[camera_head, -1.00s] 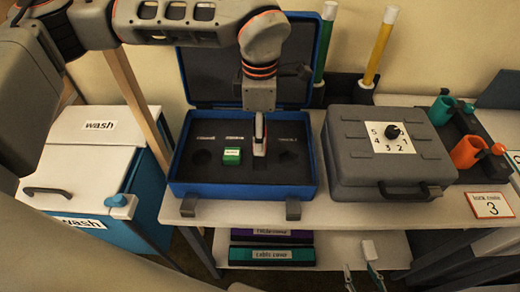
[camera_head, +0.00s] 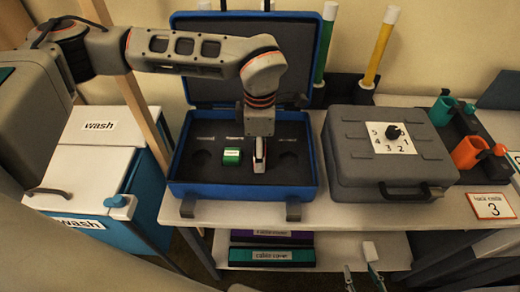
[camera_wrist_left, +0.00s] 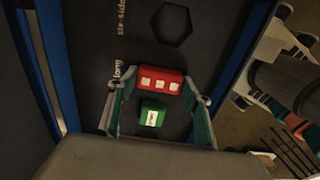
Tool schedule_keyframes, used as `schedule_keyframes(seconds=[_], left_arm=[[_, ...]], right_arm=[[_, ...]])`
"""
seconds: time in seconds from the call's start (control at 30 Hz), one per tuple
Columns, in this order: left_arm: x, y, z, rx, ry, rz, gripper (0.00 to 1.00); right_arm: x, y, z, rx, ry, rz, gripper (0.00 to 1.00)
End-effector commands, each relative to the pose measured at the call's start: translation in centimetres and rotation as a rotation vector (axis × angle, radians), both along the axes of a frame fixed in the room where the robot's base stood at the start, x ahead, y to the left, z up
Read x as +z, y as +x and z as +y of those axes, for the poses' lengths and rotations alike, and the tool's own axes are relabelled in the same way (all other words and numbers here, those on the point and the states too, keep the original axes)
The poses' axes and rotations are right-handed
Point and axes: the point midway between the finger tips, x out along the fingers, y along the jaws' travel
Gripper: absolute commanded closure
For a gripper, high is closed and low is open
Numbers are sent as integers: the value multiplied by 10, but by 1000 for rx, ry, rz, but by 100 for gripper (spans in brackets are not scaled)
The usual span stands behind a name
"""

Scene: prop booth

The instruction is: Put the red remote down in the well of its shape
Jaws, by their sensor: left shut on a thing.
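The red remote (camera_wrist_left: 160,80) with pale buttons is between the fingers of my left gripper (camera_wrist_left: 160,98) in the left wrist view. In the head view my left gripper (camera_head: 259,160) points down into the open blue case (camera_head: 245,193), shut on the remote, whose body is mostly hidden there. The dark insert has labelled wells; a six-sided well (camera_wrist_left: 172,24) and a "long" label show near the remote. The well directly under the remote is hidden, and I cannot tell whether the remote touches the insert. My right gripper (camera_head: 361,267) is open and empty at the lower shelf's front.
A green labelled block (camera_head: 232,156) sits in the insert just left of my left gripper. The case's raised lid stands behind. A closed grey case (camera_head: 385,155) with a dial stands to the right. A white-lidded wash bin (camera_head: 85,165) is at left.

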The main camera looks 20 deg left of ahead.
Motion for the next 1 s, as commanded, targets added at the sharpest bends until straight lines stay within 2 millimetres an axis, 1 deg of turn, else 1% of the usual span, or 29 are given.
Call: schedule_keyframes(seconds=[0.4, 0.43, 0.47, 0.5, 1.0], left_arm=[[-12, -1, 0, -1, 1, 2, 72], [-12, -1, 0, -1, 2, 4, 43], [-13, -1, 0, -2, 2, 4, 35], [-13, -1, 0, -2, 2, 5, 34], [-10, -1, 0, 0, 1, 2, 34]], right_arm=[[-2, 1, -1, 1, -4, -2, 60], [-2, 1, -1, 1, -4, -2, 60], [-2, 1, -1, 1, -4, -2, 60], [-2, 1, -1, 1, -4, -2, 60], [-1, 2, -1, 0, -4, -4, 60]])
